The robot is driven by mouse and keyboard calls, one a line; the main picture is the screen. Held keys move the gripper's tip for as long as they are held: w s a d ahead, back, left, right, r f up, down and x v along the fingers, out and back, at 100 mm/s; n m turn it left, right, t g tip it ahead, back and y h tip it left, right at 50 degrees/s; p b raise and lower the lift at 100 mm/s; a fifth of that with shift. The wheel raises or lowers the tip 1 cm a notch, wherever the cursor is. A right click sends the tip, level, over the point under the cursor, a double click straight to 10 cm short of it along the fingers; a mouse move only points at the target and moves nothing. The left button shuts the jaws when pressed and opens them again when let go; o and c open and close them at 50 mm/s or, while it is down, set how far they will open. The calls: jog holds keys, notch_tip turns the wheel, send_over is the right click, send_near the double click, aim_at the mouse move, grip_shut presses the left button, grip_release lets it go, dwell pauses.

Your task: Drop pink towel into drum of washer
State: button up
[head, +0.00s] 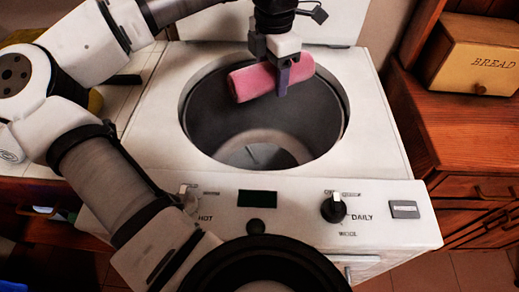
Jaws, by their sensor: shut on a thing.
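The pink towel (256,82) is rolled up and held over the washer's round opening, toward its back edge. My gripper (283,85) points down and is shut on the towel near the roll's right part. One finger shows in front of the towel; the other is hidden behind it. The white top-loading washer (370,130) has its lid raised at the back. Its grey drum (205,115) is open below the towel, and the drum bottom looks empty apart from its central hub. The exact height of the towel above the rim is hard to tell.
The front panel has a dial (333,208) and a small dark display (259,198). A yellow bread box (478,58) sits on the wooden cabinet (445,135) at the right. A tiled counter (125,95) lies at the left, behind my arm.

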notch_tip(320, 180, down, 4)
jog(key=shift+f+b, duration=0.2)
jog(key=shift+b, duration=0.95)
jog(key=o, duration=1.2)
jog(key=shift+c, duration=0.2)
jog(key=shift+r, duration=0.15)
notch_tip(320, 180, up, 14)
jog(key=shift+f, duration=0.15)
jog(key=shift+s+f, duration=0.1)
